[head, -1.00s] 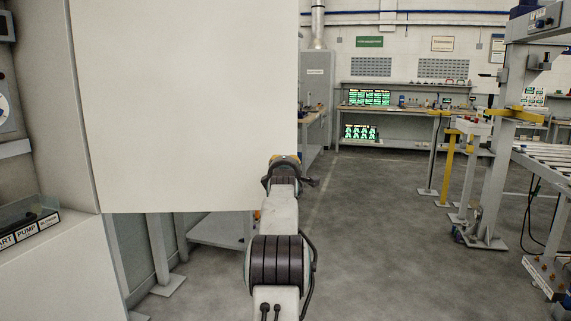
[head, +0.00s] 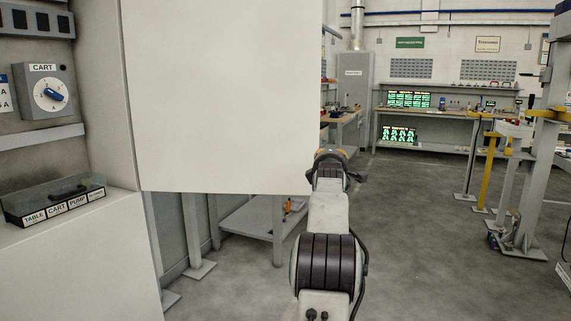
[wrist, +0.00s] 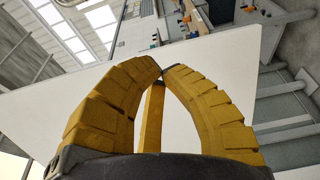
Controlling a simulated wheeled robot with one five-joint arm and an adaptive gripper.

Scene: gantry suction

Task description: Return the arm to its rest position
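My arm reaches forward and away in the head view, right of the large white panel (head: 225,95). My gripper is mostly hidden there behind my wrist. In the wrist view my gripper (wrist: 161,72) shows yellow ribbed fingers whose tips meet, with a further yellow finger or bar behind them. It is shut, and I see nothing held. The white panel also fills much of the wrist view (wrist: 225,60) behind the fingers. I cannot tell how far the gripper is from the panel.
A CART dial box (head: 47,91) is on the left wall above a covered labelled switch strip (head: 58,207). A low shelf (head: 250,222) sits under the panel. A workbench (head: 440,113) and yellow-braced posts (head: 487,172) stand farther right. The middle floor is clear.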

